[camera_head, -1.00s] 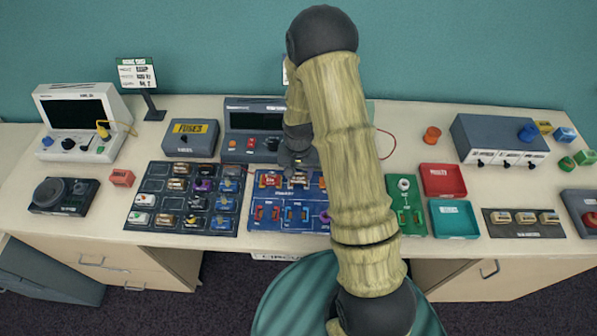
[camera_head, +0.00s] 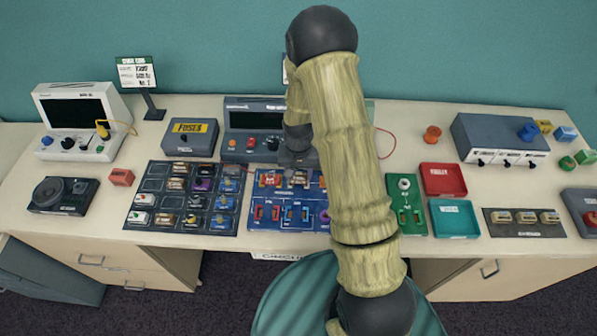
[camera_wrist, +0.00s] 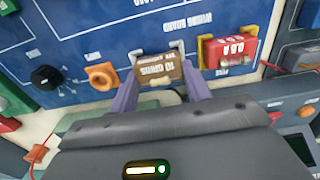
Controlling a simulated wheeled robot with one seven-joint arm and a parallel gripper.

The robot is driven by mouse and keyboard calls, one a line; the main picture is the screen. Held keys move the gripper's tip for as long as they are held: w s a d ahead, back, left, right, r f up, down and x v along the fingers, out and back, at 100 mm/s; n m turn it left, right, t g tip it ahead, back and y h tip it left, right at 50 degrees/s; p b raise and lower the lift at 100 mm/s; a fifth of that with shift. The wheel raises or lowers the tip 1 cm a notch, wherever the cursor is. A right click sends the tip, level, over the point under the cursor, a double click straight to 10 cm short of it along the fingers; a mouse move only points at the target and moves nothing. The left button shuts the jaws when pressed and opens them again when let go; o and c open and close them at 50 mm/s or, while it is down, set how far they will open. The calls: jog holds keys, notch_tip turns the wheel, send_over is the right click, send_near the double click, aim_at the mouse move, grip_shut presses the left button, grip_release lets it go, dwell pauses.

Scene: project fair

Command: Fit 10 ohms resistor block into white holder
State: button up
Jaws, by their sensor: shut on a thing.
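The brown 10 ohms resistor block (camera_wrist: 160,72) is between the purple fingers of my gripper (camera_wrist: 161,92) in the wrist view. My gripper is shut on it. The white holder (camera_wrist: 181,46) shows as pale corner pieces just beyond the block, on the blue circuit board (camera_wrist: 90,30). The block is at the holder and overlaps it in this view; I cannot tell whether it is fully seated. In the head view my arm and gripper (camera_head: 297,160) hang over the back part of the blue board (camera_head: 262,217), and the block is too small to make out clearly.
A red 0.5 A fuse block (camera_wrist: 230,50) sits in a yellow holder close beside my finger. An orange post (camera_wrist: 101,76) and a black knob (camera_wrist: 45,78) are on the other side. A dark sorting tray (camera_head: 150,185) with several blocks lies left of the board.

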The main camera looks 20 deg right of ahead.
jog(key=shift+f, duration=0.35)
jog(key=o, duration=1.5)
jog(key=shift+o, duration=0.2)
jog(key=shift+r, duration=0.1)
jog(key=shift+r+p, duration=2.7)
jog(key=shift+r, duration=1.25)
